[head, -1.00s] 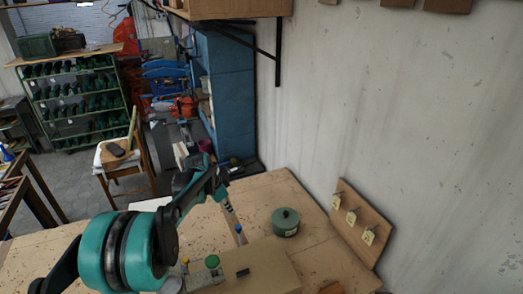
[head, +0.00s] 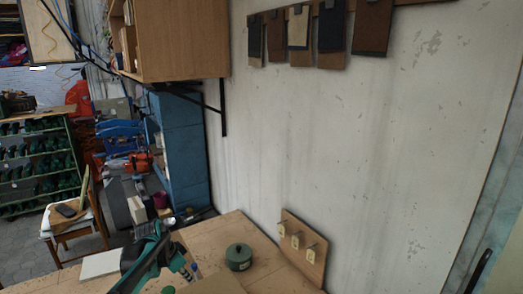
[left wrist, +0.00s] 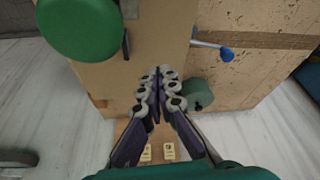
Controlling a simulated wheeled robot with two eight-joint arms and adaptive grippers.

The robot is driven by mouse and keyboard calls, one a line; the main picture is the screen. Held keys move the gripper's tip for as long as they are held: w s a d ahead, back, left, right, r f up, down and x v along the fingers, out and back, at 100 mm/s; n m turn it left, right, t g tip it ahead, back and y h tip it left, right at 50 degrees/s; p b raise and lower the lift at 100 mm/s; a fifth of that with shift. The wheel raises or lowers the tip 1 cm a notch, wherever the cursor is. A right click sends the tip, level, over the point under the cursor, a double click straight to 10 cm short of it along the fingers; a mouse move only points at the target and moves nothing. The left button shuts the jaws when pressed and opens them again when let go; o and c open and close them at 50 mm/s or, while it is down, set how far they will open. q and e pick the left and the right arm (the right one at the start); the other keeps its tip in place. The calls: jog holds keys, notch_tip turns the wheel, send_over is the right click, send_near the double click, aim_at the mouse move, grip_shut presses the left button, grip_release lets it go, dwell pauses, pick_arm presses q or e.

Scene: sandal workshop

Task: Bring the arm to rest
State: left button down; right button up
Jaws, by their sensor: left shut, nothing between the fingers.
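My left gripper (head: 182,266) is at the bottom of the head view, low over the workbench (head: 225,228), with its teal arm coming in from the lower left. In the left wrist view the two dark fingers (left wrist: 158,74) meet at their tips with nothing between them. A round green pot (head: 239,257) stands on the bench to the right of the gripper in the head view. It also shows beside the fingers in the left wrist view (left wrist: 198,94). My right gripper is in neither view.
A wooden hook board (head: 302,248) with several pale tags leans at the wall. A wooden cabinet (head: 183,40) hangs above. A chair (head: 75,220) stands on the floor at left.

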pick_arm(q)
jog(key=s+d+n+b, duration=0.1)
jog(key=s+b, duration=0.2)
jog(key=s, duration=0.1)
jog(key=s+d+f+n+t+y+b, duration=0.1)
jog(key=s+d+n+b, duration=0.1)
jog(key=s, duration=0.3)
jog(key=s+d+n+b, duration=0.1)
jog(key=s+b, duration=0.2)
jog(key=s, duration=0.1)
jog(key=shift+s+d+f+t+y+b, duration=0.2)
jog(key=shift+s+t+y+b, duration=0.1)
jog(key=shift+s+b, duration=0.1)
jog(key=s+d+f+n+t+y+b, duration=0.1)
jog(key=s+f+n+t+b, duration=0.1)
jog(key=s+f+n+b, duration=0.2)
jog(key=s+f+b, duration=0.3)
jog(key=s+f, duration=0.3)
jog(key=s, duration=0.4)
jog(key=shift+s+d+n+t, duration=0.2)
jog(key=shift+d+n+t, duration=0.1)
jog(key=shift+d, duration=0.05)
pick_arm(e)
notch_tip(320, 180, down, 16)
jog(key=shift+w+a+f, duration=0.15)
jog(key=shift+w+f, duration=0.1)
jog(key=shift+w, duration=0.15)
